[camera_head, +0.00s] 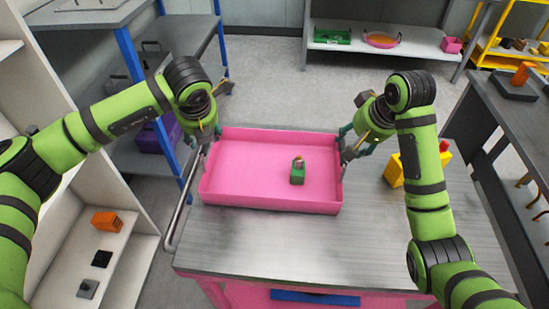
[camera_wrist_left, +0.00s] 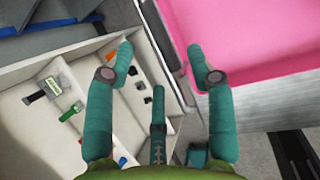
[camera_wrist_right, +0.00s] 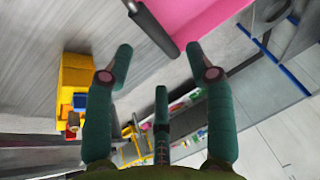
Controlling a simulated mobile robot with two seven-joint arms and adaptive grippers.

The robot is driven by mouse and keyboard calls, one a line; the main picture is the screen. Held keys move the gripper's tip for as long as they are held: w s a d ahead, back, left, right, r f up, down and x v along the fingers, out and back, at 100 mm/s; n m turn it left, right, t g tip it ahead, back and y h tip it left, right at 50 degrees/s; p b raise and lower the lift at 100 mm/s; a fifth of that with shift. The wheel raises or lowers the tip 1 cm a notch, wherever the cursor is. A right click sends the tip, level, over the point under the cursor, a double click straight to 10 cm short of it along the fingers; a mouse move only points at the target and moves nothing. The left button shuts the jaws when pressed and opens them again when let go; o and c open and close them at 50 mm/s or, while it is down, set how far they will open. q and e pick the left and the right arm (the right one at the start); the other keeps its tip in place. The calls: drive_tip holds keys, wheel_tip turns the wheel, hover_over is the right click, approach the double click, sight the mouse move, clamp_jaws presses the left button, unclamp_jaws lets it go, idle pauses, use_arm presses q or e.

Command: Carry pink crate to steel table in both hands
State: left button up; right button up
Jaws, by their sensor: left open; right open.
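The pink crate (camera_head: 255,165) is a shallow open tray lying flat on a grey metal-topped cart (camera_head: 300,235). A small green block-like item (camera_head: 298,173) with a reddish top lies in it. My left gripper (camera_head: 205,142) is open at the crate's left end. In the left wrist view, the crate (camera_wrist_left: 245,35) shows to the right of the open fingers (camera_wrist_left: 161,52). My right gripper (camera_head: 350,150) is open at the crate's right end. In the right wrist view, the crate (camera_wrist_right: 200,14) and a dark bar (camera_wrist_right: 154,28) show beyond its empty fingers (camera_wrist_right: 158,50). Contact with the crate cannot be told.
A yellow item (camera_head: 394,174) stands on the cart right of the crate. A dark-topped table (camera_head: 515,115) is at right, a blue-legged grey table (camera_head: 150,40) at left. Shelves with small items (camera_head: 100,245) are at lower left. Open floor (camera_head: 270,85) lies behind the cart.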

use_arm(q)
drive_tip(key=shift+s+r, duration=0.2)
drive_tip(key=shift+s, duration=0.15)
drive_tip(key=shift+f, duration=0.1)
drive_tip(key=x, duration=0.7)
drive_tip(key=shift+w, duration=0.15)
use_arm(e)
drive_tip(key=x, duration=0.6)
drive_tip(key=shift+a+f, duration=0.1)
drive_tip(key=shift+f, duration=0.3)
use_arm(q)
clamp_jaws()
use_arm(e)
clamp_jaws()
drive_tip(key=shift+r, duration=0.1)
